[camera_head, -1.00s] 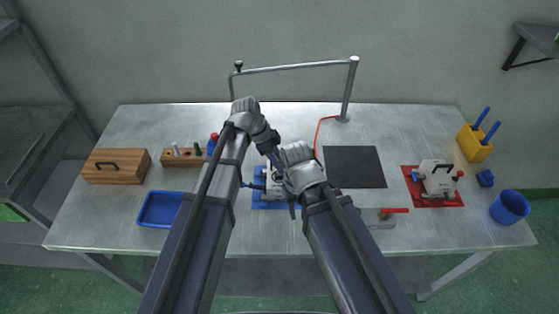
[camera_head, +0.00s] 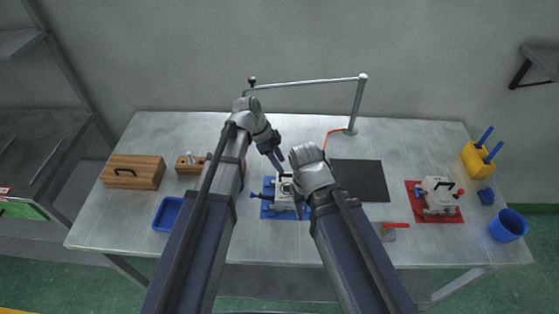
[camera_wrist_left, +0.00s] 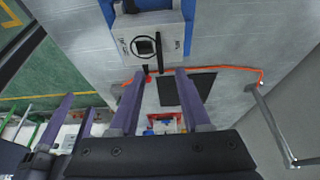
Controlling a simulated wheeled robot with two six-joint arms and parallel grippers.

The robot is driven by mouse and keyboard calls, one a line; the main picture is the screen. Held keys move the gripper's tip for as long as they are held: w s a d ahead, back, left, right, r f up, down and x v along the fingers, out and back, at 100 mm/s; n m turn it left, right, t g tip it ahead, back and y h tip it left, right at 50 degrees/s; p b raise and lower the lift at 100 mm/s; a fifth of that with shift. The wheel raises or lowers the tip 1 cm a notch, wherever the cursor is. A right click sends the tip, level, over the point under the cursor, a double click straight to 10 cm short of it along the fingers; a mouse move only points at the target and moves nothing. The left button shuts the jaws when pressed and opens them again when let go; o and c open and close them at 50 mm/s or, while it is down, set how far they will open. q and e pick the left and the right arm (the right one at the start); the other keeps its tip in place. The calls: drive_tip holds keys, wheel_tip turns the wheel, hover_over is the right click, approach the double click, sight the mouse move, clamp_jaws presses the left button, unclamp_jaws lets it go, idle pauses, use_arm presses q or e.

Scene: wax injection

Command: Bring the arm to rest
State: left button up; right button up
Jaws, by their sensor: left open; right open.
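My left gripper (camera_head: 277,158) is open and empty, above and behind the white machine (camera_head: 286,193) on its blue base. In the left wrist view its two fingers (camera_wrist_left: 160,100) stand apart with nothing between them, and the white machine (camera_wrist_left: 155,40) shows at the top. My right gripper (camera_head: 297,192) hangs beside the machine's right side, its fingers partly hidden behind its own wrist. In the left wrist view the right gripper's fingers (camera_wrist_left: 68,120) are parted, with nothing seen between them. I cannot tell whether it touches the machine.
A metal rail (camera_head: 308,83) stands behind the arms, with an orange hose (camera_head: 327,138). A black mat (camera_head: 359,180), red-handled tool (camera_head: 392,229) and red-based machine (camera_head: 437,196) lie right. A wooden box (camera_head: 133,171) and blue tray (camera_head: 168,214) stand left. The back table strip is largely clear.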

use_arm(q)
drive_tip(key=shift+s, duration=0.1)
drive_tip(key=s+a+f+n+y+b, duration=0.1)
drive_tip(key=s+a+f+n+y, duration=0.2)
drive_tip(key=s+n, duration=1.1)
drive_tip(key=s+y, duration=0.2)
drive_tip(key=y, duration=0.1)
drive_tip(key=shift+s+b, duration=0.2)
drive_tip(key=shift+b, duration=0.1)
drive_tip(key=shift+a+f, duration=0.1)
drive_tip(key=shift+a, duration=0.05)
